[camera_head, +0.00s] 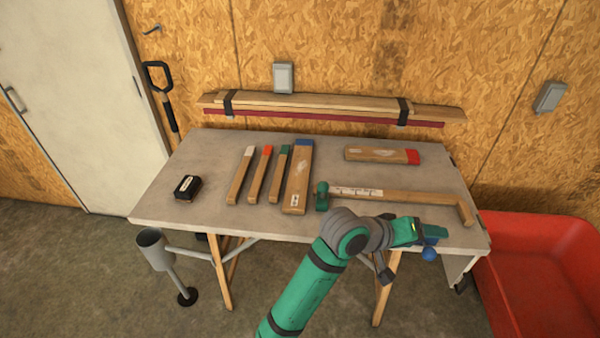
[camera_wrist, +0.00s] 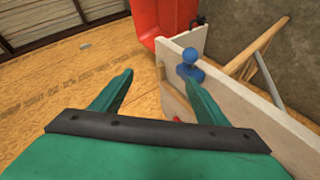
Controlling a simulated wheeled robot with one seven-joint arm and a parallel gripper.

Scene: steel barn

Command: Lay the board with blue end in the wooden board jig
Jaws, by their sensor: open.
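The board with blue end (camera_head: 298,180) lies flat on the table, at the right of a row of narrower sticks, its blue end toward the wall. A long wooden piece (camera_head: 410,198), which looks like the wooden board jig, lies along the front right of the table. It has a white marked strip, a green part at its left end and a short crosspiece at its right end. No board lies on it. My gripper (camera_head: 428,235) is at the table's front right edge, right of the blue-ended board. In the wrist view my gripper (camera_wrist: 155,75) is open and empty.
Sticks with white (camera_head: 240,175), red (camera_head: 259,175) and green (camera_head: 280,175) ends lie left of the blue-ended board. A red-ended board (camera_head: 382,156) lies behind the jig. A black box (camera_head: 188,188) is at left. A blue knob (camera_wrist: 186,58) is close to my fingers. A red bin (camera_head: 535,265) stands right.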

